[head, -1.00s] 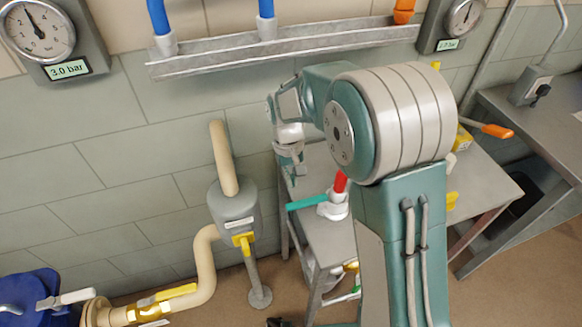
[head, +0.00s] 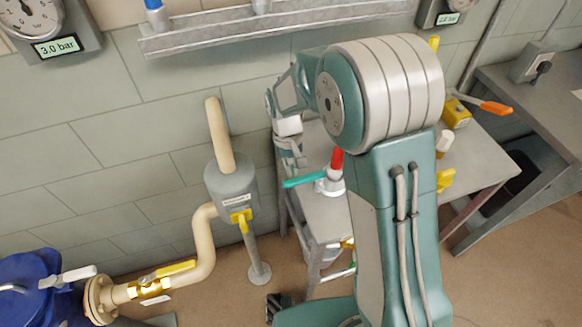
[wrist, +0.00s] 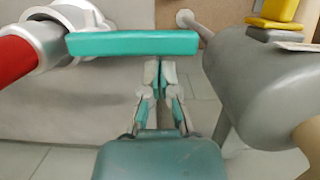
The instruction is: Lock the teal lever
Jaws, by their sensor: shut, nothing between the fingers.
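The teal lever (head: 304,181) sticks out to the left from a white valve body (head: 328,186) with a red pipe (head: 337,158) on it, at the left side of the grey bench. In the wrist view the teal lever (wrist: 132,43) lies crosswise just beyond my fingertips, with the white valve (wrist: 55,25) and red pipe (wrist: 15,62) at its left. My gripper (wrist: 158,66) is shut and empty, its tips close to the lever's middle. Whether they touch it, I cannot tell. In the head view my gripper (head: 292,160) is above and behind the lever, partly hard to make out.
A grey cylindrical unit (head: 230,187) with a beige pipe and yellow tag stands left of the bench (head: 325,215); in the wrist view this unit (wrist: 260,80) is close to my gripper's right. A yellow-handled valve (head: 165,275) and blue tank (head: 30,290) are at lower left.

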